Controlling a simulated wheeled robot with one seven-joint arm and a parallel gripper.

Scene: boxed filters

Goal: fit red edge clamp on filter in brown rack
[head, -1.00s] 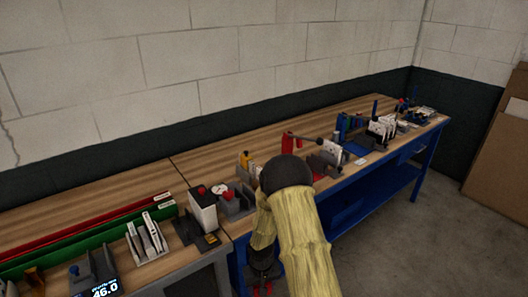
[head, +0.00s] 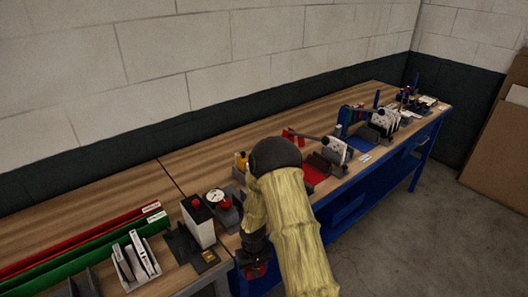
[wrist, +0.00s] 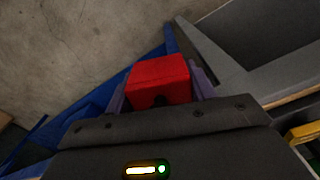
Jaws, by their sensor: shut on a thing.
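My gripper (wrist: 158,92) is shut on the red edge clamp (wrist: 160,80), a red block held between two purple fingers in the wrist view. In the head view the gripper (head: 254,264) hangs low in front of the bench edge, with a bit of red at its tip. A dark brownish rack (head: 321,163) stands on the bench right of my arm, beside a white filter (head: 336,148). It is too small to tell whether that filter sits in this rack.
The wooden bench (head: 215,148) with blue legs runs back to the right. Concrete floor (head: 425,240) lies open at right.

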